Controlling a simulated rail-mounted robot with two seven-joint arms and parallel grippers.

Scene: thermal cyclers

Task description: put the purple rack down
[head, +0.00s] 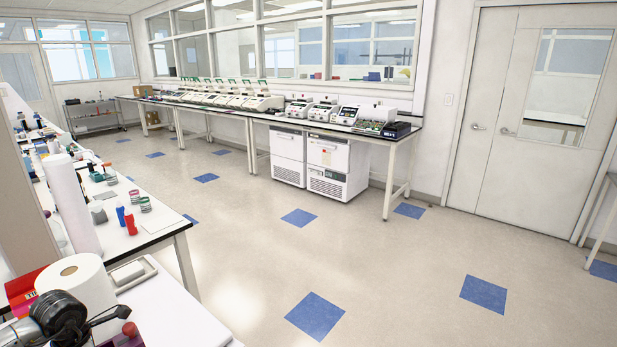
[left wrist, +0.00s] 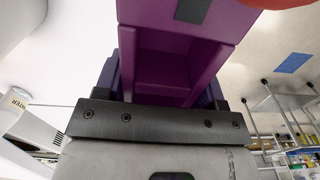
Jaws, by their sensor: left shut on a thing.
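The purple rack (left wrist: 165,65) fills the upper middle of the left wrist view, with an open hollow facing the camera and a dark patch near its top. My left gripper (left wrist: 163,90) is shut on it, with dark bluish fingers at its left and right sides. What lies beneath the rack is hidden, so I cannot tell whether it touches a surface. I cannot make out the rack in the head view. My right gripper is in neither view.
In the head view, a white bench (head: 175,315) at lower left holds a paper roll (head: 75,275) and a red box (head: 22,290). A second bench (head: 150,222) behind it carries bottles and tubes. Thermal cyclers line the wall bench (head: 350,138). The floor between is clear.

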